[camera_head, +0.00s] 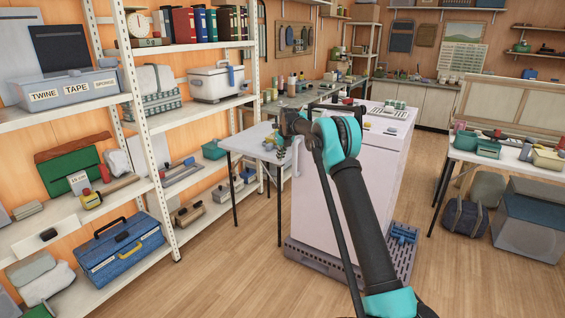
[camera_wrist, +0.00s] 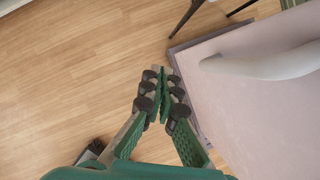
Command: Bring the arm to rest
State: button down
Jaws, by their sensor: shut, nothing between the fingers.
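My gripper shows in the wrist view (camera_wrist: 162,74), its green fingers brought together with nothing between them. It is over the wooden floor, beside a pale pinkish-white surface (camera_wrist: 250,110) at the right. In the head view my arm reaches up and forward, and its dark wrist end stands in front of the tall pale cabinet (camera_head: 318,195). The fingers are hard to make out in that view. My arm hides part of the cabinet's front and top.
A white shelf rack (camera_head: 155,185) with boxes, binders and toolboxes stands at the left. A small grey table (camera_head: 245,140) stands behind my gripper. Another table (camera_head: 500,158) with goods is at the right. Wooden floor (camera_head: 220,270) is clear in front of the rack.

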jog(key=s+d+r+n, duration=0.3)
jog(key=s+d+n, duration=0.25)
jog(key=s, duration=0.35)
jog(key=s+d+r+n+h, duration=0.1)
jog(key=s+d+r+n, duration=0.1)
jog(key=s+d+n, duration=0.35)
jog(key=s+d+r+n, duration=0.35)
jog(key=s+d, duration=0.25)
jog(key=s, duration=0.5)
jog(key=s+d+f+n, duration=0.3)
jog(key=s+f+n, duration=0.1)
jog(key=s, duration=0.8)
jog(key=s+d+f+n, duration=0.3)
jog(key=s+n, duration=0.3)
jog(key=s, duration=0.7)
jog(key=s+d+f+n+h, duration=0.1)
jog(key=s+d+f+n, duration=0.3)
jog(key=s, duration=0.8)
jog(key=shift+s+f+n, duration=0.25)
jog(key=shift+f+n, duration=0.3)
jog(key=shift+n, duration=0.4)
